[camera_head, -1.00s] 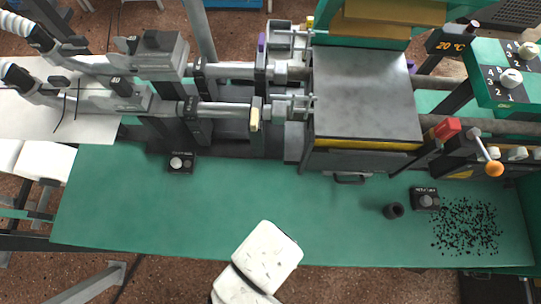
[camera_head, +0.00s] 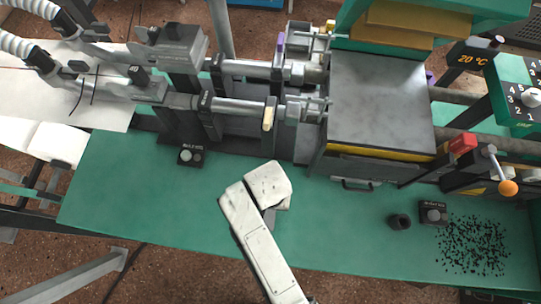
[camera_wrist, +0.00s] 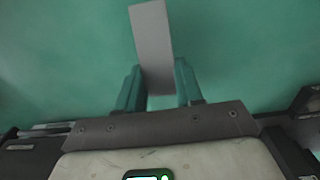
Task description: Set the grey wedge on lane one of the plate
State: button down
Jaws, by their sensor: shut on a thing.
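In the wrist view the grey wedge (camera_wrist: 152,45), a flat tapering strip, stands out between the teal fingers of my gripper (camera_wrist: 158,85). My gripper is shut on its near end. Green surface fills the background there. In the head view my white arm covers most of the gripper, and only a small grey bit shows beside its end; I cannot tell if that is the wedge. A grey flat-topped plate (camera_head: 380,105) lies on the machine, up and right of my arm. I cannot make out numbered lanes on it.
The green bench top (camera_head: 130,215) is mostly bare. A small black button box (camera_head: 190,156) stands left of my arm. A dark cup (camera_head: 399,221), another button box (camera_head: 433,213) and scattered black granules (camera_head: 473,245) lie at right. An orange-knobbed lever (camera_head: 508,187) juts out beyond.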

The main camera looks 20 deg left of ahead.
jog(key=shift+f, duration=1.05)
jog(key=c, duration=0.7)
grip_release()
jog(key=shift+o, duration=0.2)
jog(key=shift+r, duration=0.15)
notch_tip(320, 180, up, 12)
jog(key=shift+b, duration=0.4)
